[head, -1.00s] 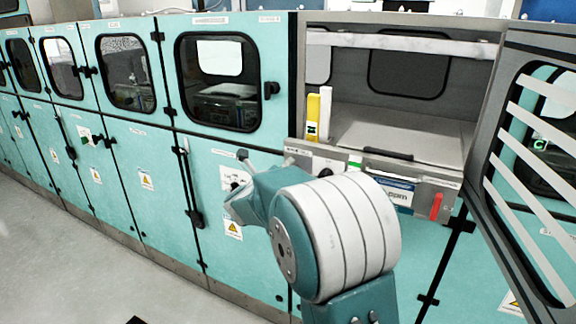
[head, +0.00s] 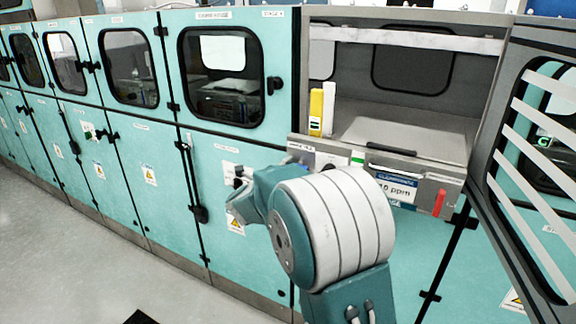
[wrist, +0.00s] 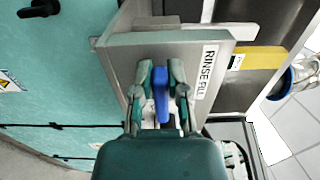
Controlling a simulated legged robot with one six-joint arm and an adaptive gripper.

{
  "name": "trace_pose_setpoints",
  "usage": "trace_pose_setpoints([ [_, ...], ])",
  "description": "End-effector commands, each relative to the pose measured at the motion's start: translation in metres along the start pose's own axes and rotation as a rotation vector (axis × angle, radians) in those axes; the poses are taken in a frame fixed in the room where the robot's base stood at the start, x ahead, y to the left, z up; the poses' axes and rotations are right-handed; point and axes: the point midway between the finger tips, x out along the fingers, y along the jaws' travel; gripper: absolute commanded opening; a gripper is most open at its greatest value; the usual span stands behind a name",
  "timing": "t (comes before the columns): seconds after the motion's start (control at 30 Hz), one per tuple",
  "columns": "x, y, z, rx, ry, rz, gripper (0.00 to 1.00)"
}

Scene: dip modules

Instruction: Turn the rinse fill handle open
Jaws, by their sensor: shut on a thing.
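The blue rinse fill handle (wrist: 161,95) stands out from a grey panel (wrist: 118,62) in the wrist view. It lies roughly in line with the "RINSE FILL" label (wrist: 207,72) to its right. My gripper (wrist: 161,90) is shut on the handle, one finger on each side. The handle's lower end is partly hidden by my gripper and wrist. In the head view the handle and my fingers are hidden behind my arm, in front of the open module's grey front panel (head: 332,160).
An open striped window door (head: 540,160) stands on the right. A ppm display (head: 397,188) and a red handle (head: 440,203) are on the panel's right part. A yellow strip (head: 316,112) stands inside the module. Teal cabinets (head: 150,160) run left; the floor (head: 60,230) there is open.

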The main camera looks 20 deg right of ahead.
Motion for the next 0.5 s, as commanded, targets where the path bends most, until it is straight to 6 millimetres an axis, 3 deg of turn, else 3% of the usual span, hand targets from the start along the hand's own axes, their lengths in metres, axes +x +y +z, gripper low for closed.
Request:
trace_pose_setpoints([
  [0.43, -0.0012, 0.0041, 0.0031, -0.015, -0.01, 0.007, 0.0],
  [0.47, -0.0013, 0.0041, 0.0031, -0.015, -0.01, 0.007, 0.28],
  [0.5, -0.0012, 0.0041, 0.0029, -0.015, -0.01, 0.007, 0.46],
])
